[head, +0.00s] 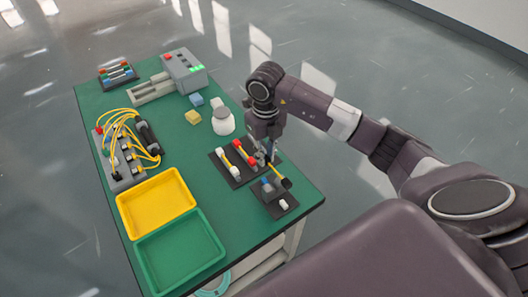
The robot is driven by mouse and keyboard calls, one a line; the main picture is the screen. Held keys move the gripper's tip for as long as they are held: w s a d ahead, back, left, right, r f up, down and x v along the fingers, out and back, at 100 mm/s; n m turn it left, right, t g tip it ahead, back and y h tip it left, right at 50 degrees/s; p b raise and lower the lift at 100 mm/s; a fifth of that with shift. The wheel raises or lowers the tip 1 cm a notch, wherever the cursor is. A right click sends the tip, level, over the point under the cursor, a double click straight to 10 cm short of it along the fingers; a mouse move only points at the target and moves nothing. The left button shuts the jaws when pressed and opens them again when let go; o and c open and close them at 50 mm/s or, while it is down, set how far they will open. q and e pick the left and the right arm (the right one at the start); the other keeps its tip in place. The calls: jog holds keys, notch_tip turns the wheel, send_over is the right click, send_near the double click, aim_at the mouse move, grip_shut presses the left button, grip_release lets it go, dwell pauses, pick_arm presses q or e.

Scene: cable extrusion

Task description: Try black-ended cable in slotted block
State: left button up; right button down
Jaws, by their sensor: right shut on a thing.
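My right gripper (270,158) points down over the right part of the table. It is shut on the black-ended cable (278,173), a short yellow cable whose black end (286,184) shows at the lower right. Its other end is hidden by the gripper. The slotted block (267,193), dark grey with a blue part, is on a dark plate just below and left of the black end. I cannot tell whether the end touches the block. My left gripper is not in view.
A dark rack (231,178) beside the gripper holds a white-ended and a red-ended cable. A yellow tray (157,204) and a green tray (179,250) look empty.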

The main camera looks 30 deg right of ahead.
aim_at(265, 180)
jog(key=shift+f, duration=0.45)
jog(key=shift+f+b, duration=0.25)
jog(key=shift+b, duration=0.1)
jog(key=shift+a+f+b, duration=0.15)
jog(key=shift+f+b, duration=0.35)
jog(key=shift+f, duration=0.15)
jog(key=shift+f+b, duration=0.45)
jog(key=shift+f, duration=0.3)
jog(key=shift+f+b, duration=0.85)
jog(key=shift+f, duration=0.25)
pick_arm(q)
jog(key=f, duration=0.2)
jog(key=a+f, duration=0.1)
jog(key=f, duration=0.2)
pick_arm(e)
jog(key=shift+f, duration=0.1)
pick_arm(q)
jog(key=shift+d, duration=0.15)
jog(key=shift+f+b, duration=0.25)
jog(key=shift+b, duration=0.15)
pick_arm(e)
jog(key=shift+f, duration=0.3)
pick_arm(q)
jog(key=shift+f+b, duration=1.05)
pick_arm(e)
jog(key=shift+f, duration=1.3)
